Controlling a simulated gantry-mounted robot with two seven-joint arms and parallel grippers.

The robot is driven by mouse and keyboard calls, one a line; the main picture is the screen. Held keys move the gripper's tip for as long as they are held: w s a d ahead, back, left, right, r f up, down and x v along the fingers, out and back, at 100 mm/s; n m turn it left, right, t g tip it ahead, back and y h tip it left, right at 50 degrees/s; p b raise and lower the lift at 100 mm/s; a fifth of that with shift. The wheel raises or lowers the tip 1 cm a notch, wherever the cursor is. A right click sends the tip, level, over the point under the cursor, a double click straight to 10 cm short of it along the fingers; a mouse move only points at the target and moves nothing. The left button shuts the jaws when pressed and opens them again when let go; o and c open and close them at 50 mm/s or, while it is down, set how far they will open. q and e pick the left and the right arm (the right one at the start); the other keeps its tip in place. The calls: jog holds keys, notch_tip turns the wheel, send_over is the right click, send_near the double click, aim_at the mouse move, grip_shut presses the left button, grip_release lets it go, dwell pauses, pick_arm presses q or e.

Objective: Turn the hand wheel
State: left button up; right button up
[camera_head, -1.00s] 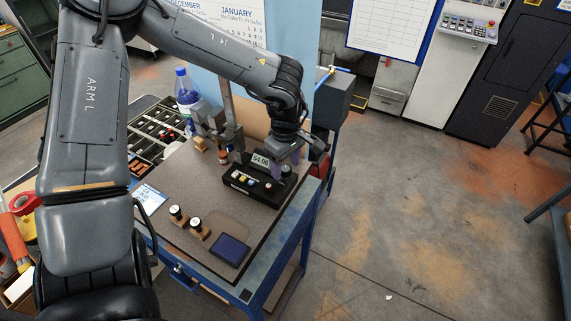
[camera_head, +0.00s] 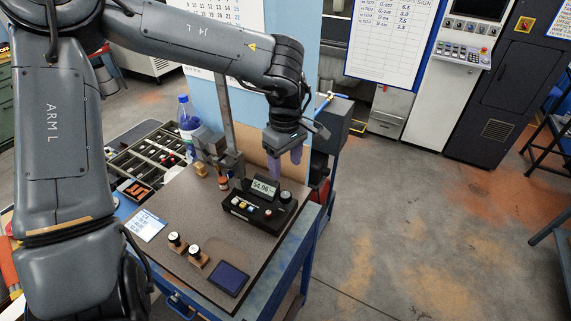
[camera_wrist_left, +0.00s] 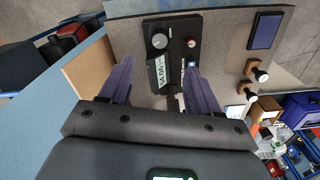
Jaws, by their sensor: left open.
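I cannot clearly make out a hand wheel. A black control box (camera_head: 262,212) with a lit display (camera_head: 264,188), coloured buttons and a round dark knob (camera_head: 286,197) sits on the brown bench top (camera_head: 215,232). In the left wrist view the knob (camera_wrist_left: 159,41) is grey and round, beyond the fingers. My left gripper (camera_head: 284,160) is open and empty, its purple fingers pointing down above the back of the box. In the left wrist view, the open fingers (camera_wrist_left: 157,66) stand apart, with the display between them. My right gripper is not in view.
A grey fixture with a post (camera_head: 212,147) stands behind the box, beside a blue-capped bottle (camera_head: 186,115) and a parts tray (camera_head: 150,155). Floor right of the bench is clear.

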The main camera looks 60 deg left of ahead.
aim_at(285, 194)
pick_arm(q)
notch_tip(285, 194, down, 11)
jog(key=m, duration=3.6)
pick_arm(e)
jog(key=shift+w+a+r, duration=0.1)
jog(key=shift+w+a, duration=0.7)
